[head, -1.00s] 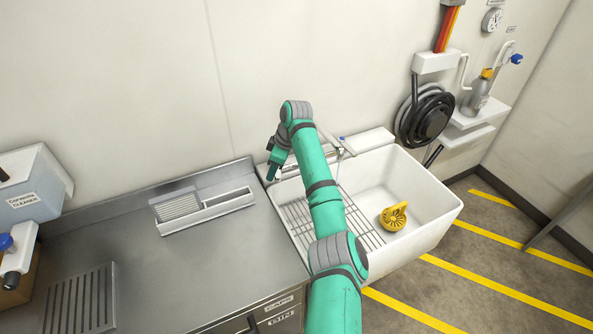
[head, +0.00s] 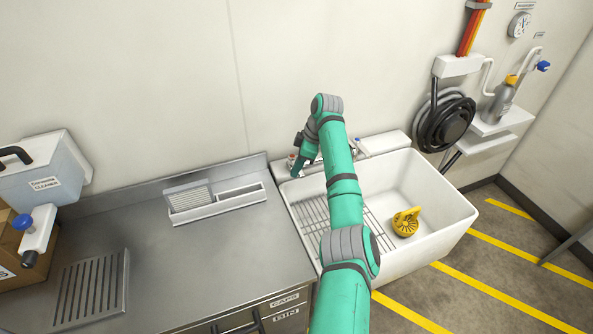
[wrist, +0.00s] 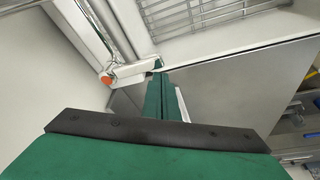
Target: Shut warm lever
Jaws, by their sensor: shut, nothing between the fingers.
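The warm lever (wrist: 135,71) is a pale lever with a red-orange cap, at the upper left in the wrist view. In the head view only a small reddish spot by the left end of the tap shows, mostly hidden by my gripper. My gripper (wrist: 160,76) is shut and empty. Its fingertips are close to the free end of the lever; I cannot tell whether they touch. In the head view my gripper (head: 297,173) points down at the sink's back left corner. A blue-marked part (head: 357,142) is at the tap's right end.
The white sink (head: 440,210) holds a wire rack (head: 322,222) and a yellow object (head: 405,222). A steel counter (head: 190,265) lies to the left, mostly clear, with a white slotted holder (head: 215,205) at the back. The wall is close behind the tap.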

